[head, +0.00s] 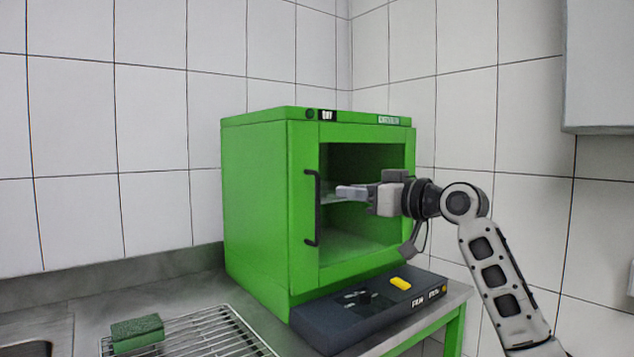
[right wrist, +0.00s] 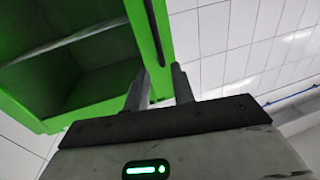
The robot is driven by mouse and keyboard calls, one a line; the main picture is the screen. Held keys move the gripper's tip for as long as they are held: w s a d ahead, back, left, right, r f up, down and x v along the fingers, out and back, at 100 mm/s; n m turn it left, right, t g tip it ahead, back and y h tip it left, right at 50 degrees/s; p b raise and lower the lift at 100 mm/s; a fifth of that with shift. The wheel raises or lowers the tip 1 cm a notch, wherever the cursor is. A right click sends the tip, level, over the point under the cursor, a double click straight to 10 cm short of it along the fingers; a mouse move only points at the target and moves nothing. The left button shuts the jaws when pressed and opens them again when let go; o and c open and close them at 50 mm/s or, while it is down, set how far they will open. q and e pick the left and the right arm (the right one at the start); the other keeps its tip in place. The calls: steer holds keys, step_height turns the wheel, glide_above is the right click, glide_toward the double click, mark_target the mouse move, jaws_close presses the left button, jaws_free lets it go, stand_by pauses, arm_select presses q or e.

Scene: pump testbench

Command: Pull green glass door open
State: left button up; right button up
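The green cabinet (head: 255,190) stands on the bench with its glass door (head: 365,235) closed, as far as I can tell. A black vertical bar handle (head: 316,208) is on the left side of the door front. My right gripper (head: 345,191) is in front of the glass, just right of the handle and apart from it in the head view. In the right wrist view its two fingers (right wrist: 160,76) are spread with nothing held, and the dark handle (right wrist: 152,30) runs along the green door edge beyond the fingertips. My left gripper is not in view.
A dark control box (head: 345,318) with a yellow piece (head: 401,283) sits below the door front. A wire rack (head: 215,335) and a green sponge (head: 137,332) lie at the front left, beside a sink (head: 35,335). Tiled walls (head: 90,110) stand behind; a grey wall box (head: 600,65) hangs upper right.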

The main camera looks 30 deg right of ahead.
mark_target(319, 188)
steer(key=p+x, duration=0.2)
steer(key=x, duration=0.7)
steer(key=shift+w+f, duration=0.1)
steer(key=shift+w, duration=0.1)
jaws_close()
